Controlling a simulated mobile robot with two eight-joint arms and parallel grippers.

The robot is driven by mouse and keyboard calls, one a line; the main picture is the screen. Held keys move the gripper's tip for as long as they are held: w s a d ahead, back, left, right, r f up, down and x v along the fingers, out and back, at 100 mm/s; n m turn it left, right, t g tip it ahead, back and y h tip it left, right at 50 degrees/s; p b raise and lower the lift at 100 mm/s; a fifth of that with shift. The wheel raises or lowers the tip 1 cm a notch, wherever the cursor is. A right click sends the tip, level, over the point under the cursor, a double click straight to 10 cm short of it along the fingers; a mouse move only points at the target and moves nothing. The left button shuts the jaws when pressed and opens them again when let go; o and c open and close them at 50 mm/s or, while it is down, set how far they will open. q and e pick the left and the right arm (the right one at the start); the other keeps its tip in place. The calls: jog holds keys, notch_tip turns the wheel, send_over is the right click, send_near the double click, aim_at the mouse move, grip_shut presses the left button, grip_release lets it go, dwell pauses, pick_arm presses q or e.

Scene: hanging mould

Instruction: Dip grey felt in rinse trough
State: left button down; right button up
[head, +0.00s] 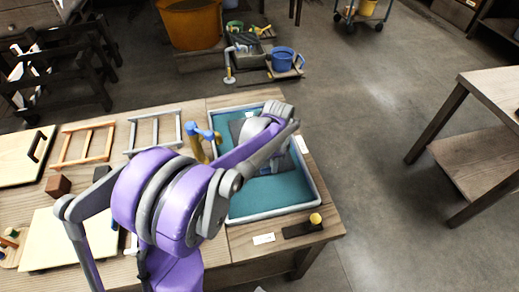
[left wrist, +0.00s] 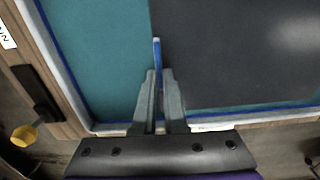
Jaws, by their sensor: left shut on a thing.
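The rinse trough (head: 236,217) is a pale grey-rimmed tray with a teal bottom or liquid, at the right end of the wooden bench. Its rim also shows in the left wrist view (left wrist: 62,75). The grey felt (left wrist: 235,55) is a flat dark sheet over the teal area. My left gripper (left wrist: 158,75) is shut on a thin blue strip at the felt's edge. I cannot tell whether the felt touches the teal surface. My right gripper is out of view.
A blue tap-like piece on a yellow post (head: 203,140) stands at the trough's left side. A dark block with a yellow knob (head: 303,226) lies at the bench's front right corner. Wooden frames (head: 155,131) lie left. Open floor (head: 375,110) lies right of the bench.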

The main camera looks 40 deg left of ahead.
pick_arm(q)
jog(key=shift+r+p, duration=1.9)
jog(key=shift+r, duration=1.3)
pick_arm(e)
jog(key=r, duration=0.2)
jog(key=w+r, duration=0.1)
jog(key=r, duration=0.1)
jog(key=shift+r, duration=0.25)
pick_arm(q)
notch_tip(320, 180, up, 4)
jog(key=shift+f+p, duration=0.1)
jog(key=shift+p, duration=1)
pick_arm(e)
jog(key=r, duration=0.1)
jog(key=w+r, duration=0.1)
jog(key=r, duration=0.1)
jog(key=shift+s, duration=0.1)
